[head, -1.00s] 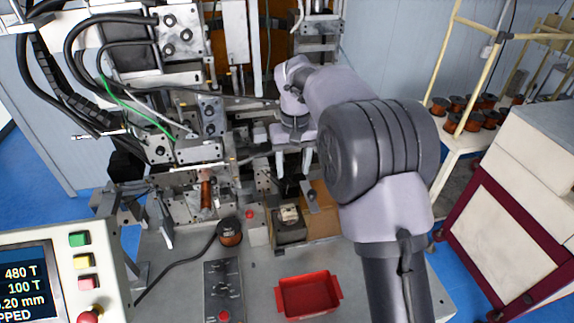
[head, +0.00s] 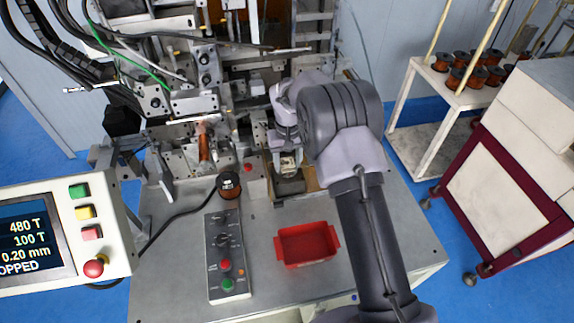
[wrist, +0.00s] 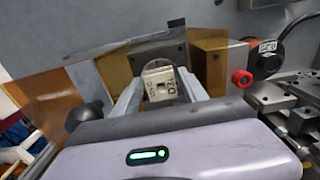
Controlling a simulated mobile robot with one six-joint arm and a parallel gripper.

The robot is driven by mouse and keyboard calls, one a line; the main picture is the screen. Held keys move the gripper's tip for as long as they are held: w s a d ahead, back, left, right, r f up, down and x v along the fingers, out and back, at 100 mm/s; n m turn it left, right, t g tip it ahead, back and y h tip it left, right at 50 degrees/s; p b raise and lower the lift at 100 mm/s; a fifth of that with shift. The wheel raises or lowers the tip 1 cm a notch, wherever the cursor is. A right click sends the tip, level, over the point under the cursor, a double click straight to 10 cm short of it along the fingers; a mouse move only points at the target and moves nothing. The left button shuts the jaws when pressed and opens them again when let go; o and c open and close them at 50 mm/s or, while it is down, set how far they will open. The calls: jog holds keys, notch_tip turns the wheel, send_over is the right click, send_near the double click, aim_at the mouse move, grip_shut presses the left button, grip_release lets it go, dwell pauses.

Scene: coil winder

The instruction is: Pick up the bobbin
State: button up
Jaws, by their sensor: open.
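The bobbin is a small cream-white block with dark lettering. It sits on a dark grey block (head: 290,187) on the machine table, and the bobbin (head: 288,168) is partly covered by my gripper in the head view. My gripper (head: 287,157) is directly over it, pointing down. In the wrist view the bobbin (wrist: 160,88) shows between the two light fingers of my open gripper (wrist: 160,82), one on each side. I cannot tell whether either finger touches it.
A copper wire spool (head: 229,186) and a red knob (head: 248,168) stand left of the bobbin. A red tray (head: 307,244) lies in front, with a button panel (head: 227,256) to its left. Winder parts (head: 205,100) crowd the back left. The table's front right is mostly clear.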

jog(key=c, duration=1.1)
jog(key=shift+r, duration=0.1)
jog(key=shift+r, duration=0.55)
notch_tip(320, 180, up, 3)
jog(key=shift+f, duration=0.2)
jog(key=s+a+r+b, duration=0.1)
jog(key=s+a, duration=0.3)
jog(key=s, duration=1.1)
jog(key=shift+s, duration=0.35)
jog(key=shift+d, duration=0.1)
